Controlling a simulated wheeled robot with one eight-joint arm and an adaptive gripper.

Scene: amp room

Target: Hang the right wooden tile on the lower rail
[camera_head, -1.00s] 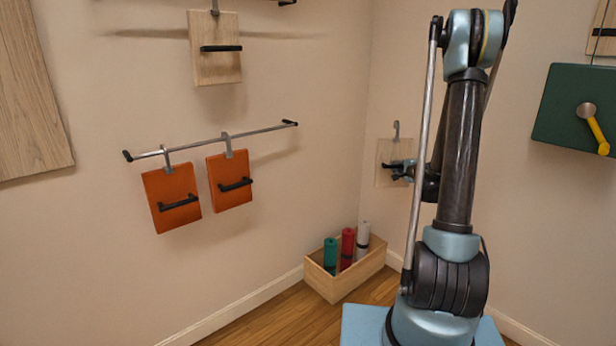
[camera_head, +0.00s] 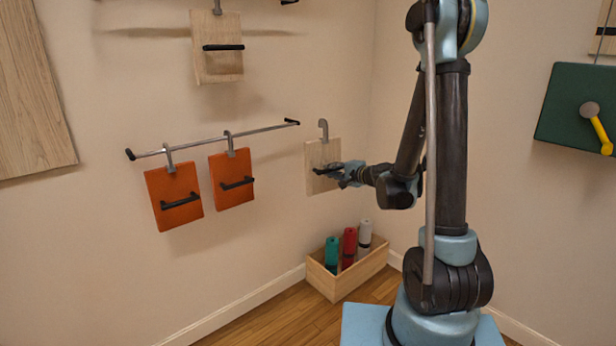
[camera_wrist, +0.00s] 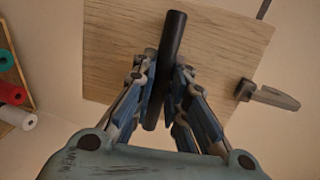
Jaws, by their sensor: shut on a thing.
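A light wooden tile (camera_head: 318,160) with a black bar handle and a grey hook (camera_head: 323,130) on top is held upright in the air by my gripper (camera_head: 343,171). In the wrist view my gripper (camera_wrist: 165,95) is shut on the tile's black handle (camera_wrist: 172,45), and the hook (camera_wrist: 265,95) sticks out at the tile's right edge. The lower rail (camera_head: 200,141) is a metal bar on the left wall. The tile is right of the rail's right end, apart from it in the picture. Another wooden tile (camera_head: 217,70) hangs above.
Two orange tiles (camera_head: 174,185) (camera_head: 232,170) hang on the left and middle of the lower rail; its right part is free. A wooden box (camera_head: 350,281) with several coloured rolls stands on the floor below. A green panel (camera_head: 573,112) is at right.

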